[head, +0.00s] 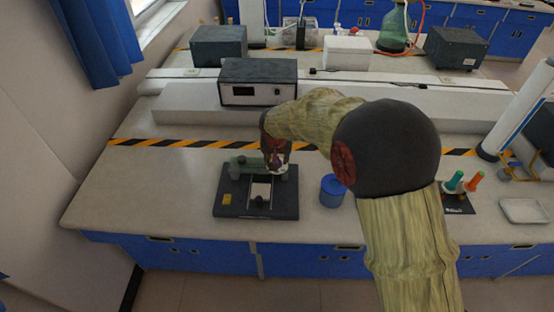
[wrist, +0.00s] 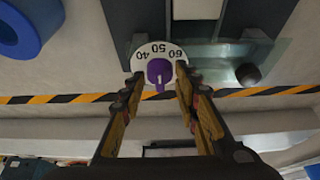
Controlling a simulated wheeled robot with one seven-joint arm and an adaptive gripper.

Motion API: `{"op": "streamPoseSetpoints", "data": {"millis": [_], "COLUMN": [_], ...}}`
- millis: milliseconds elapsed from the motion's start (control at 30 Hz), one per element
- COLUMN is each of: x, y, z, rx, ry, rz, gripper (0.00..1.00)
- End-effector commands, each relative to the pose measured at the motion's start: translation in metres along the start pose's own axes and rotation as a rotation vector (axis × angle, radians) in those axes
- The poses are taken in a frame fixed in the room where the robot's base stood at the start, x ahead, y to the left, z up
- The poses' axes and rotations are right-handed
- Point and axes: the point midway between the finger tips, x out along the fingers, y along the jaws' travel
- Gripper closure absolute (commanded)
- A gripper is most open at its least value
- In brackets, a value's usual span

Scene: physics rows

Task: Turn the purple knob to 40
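The purple knob (wrist: 159,72) sits on a white round dial (wrist: 141,58) with dark printed numbers; 40, 50 and 60 seem to show along its upper part. A pale mark shows on the knob's lower side, but its exact reading is unclear. My gripper (wrist: 160,78) is open, with one finger on each side of the knob and gaps between. In the head view, my gripper (head: 275,160) is over the dark-based device (head: 230,208), and the knob is hidden there.
A blue cylinder (head: 332,191) stands close to the right of the device. A box with a display (head: 258,82) stands behind it. Coloured-handled tools (head: 455,181) and a white tray (head: 523,211) are at the right. Bench to the device's left is clear.

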Motion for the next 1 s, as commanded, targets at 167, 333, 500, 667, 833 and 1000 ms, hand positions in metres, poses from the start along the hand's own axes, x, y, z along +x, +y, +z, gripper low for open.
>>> {"op": "streamPoseSetpoints", "data": {"millis": [167, 333, 500, 667, 833, 1000], "x": [0.0000, 0.0000, 0.0000, -0.0004, -0.0019, -0.0030], "y": [0.0000, 0.0000, 0.0000, 0.0002, 0.0011, 0.0020], "z": [0.0001, 0.0001, 0.0001, 0.0000, -0.0002, -0.0003], "rx": [0.000, 0.000, 0.000, -0.006, -0.042, -0.121], "ry": [0.000, 0.000, 0.000, -0.001, -0.002, -0.004], "rz": [0.000, 0.000, 0.000, -0.002, -0.018, -0.050], "gripper": [0.81, 0.90, 1.00, 1.00, 1.00, 1.00]}}
